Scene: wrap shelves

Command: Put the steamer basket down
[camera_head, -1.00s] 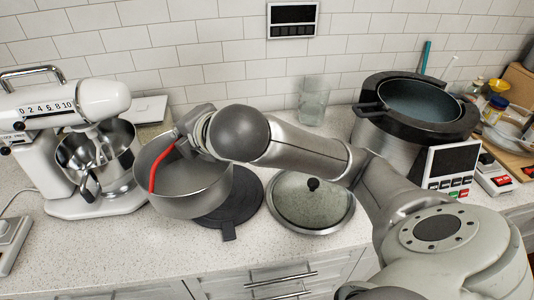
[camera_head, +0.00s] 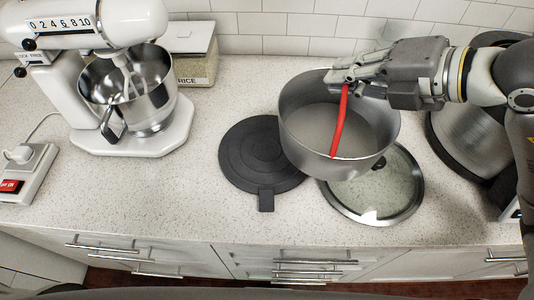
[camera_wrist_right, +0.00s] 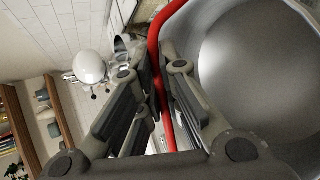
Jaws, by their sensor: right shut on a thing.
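The steamer basket (camera_head: 312,130) is a round grey metal pot with a red handle (camera_head: 340,125). My right gripper (camera_head: 348,82) is at the basket's far rim, shut on the red handle. In the right wrist view the red handle (camera_wrist_right: 155,65) runs between the fingers, and the basket's inside (camera_wrist_right: 250,75) fills the right side. The basket looks held above the counter, overlapping the near lid and the right edge of the black mat. Its underside is hidden, so its exact height cannot be told. My left gripper is not in view.
A black round mat (camera_head: 255,155) lies left of the basket, and a glass lid (camera_head: 378,195) lies below it. A white stand mixer (camera_head: 150,140) with a steel bowl is at left. A large steel pot (camera_head: 465,150) stands at right. Counter between mixer and mat is clear.

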